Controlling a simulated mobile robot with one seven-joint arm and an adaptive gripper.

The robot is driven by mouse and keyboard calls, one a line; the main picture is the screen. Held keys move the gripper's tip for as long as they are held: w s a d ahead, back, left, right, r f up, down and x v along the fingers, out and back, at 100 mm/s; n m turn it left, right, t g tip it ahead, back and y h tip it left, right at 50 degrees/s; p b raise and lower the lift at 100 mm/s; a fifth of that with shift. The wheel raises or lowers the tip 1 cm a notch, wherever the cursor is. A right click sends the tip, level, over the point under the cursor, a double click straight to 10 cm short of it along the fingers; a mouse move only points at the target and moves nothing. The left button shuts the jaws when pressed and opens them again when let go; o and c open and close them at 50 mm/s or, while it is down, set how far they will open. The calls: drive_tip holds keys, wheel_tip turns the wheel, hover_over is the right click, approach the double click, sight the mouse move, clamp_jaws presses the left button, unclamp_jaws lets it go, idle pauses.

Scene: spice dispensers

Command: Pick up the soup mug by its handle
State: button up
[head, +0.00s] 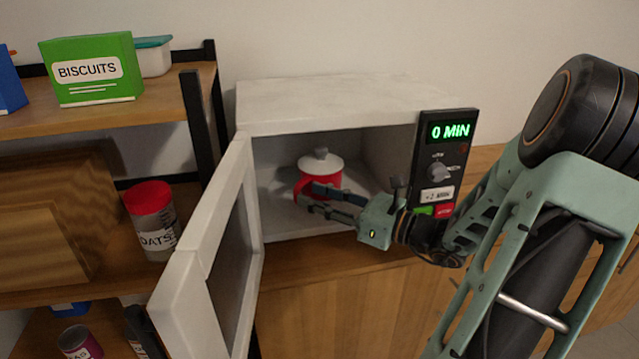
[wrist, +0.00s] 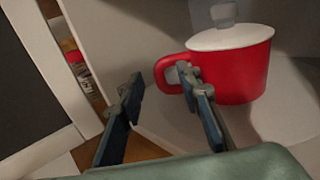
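The soup mug (head: 311,184) is red with a white lid and a grey knob. It stands upright inside the open microwave (head: 325,102); it also shows in the wrist view (wrist: 240,72). Its red handle (wrist: 163,72) points left in the wrist view. My gripper (head: 311,198) reaches into the microwave from the right in the head view. In the wrist view my gripper (wrist: 161,82) has its fingers apart. The right fingertip overlaps the handle's opening and the left fingertip is left of the handle. I cannot tell whether either finger touches it. In the head view the fingers hide part of the mug.
The microwave door (head: 205,265) is swung open at left. The control panel (head: 441,165) at right reads 0 MIN. A shelf at left holds a biscuits box (head: 95,68) and an oats jar (head: 151,220). The microwave floor left of the mug is clear.

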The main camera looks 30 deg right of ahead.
sight(296, 190)
drive_tip(key=b+x, duration=0.1)
drive_tip(key=x, duration=0.4)
drive_tip(key=shift+a+b, duration=0.2)
drive_tip(key=shift+b, duration=0.15)
clamp_jaws()
drive_tip(key=shift+r, duration=0.1)
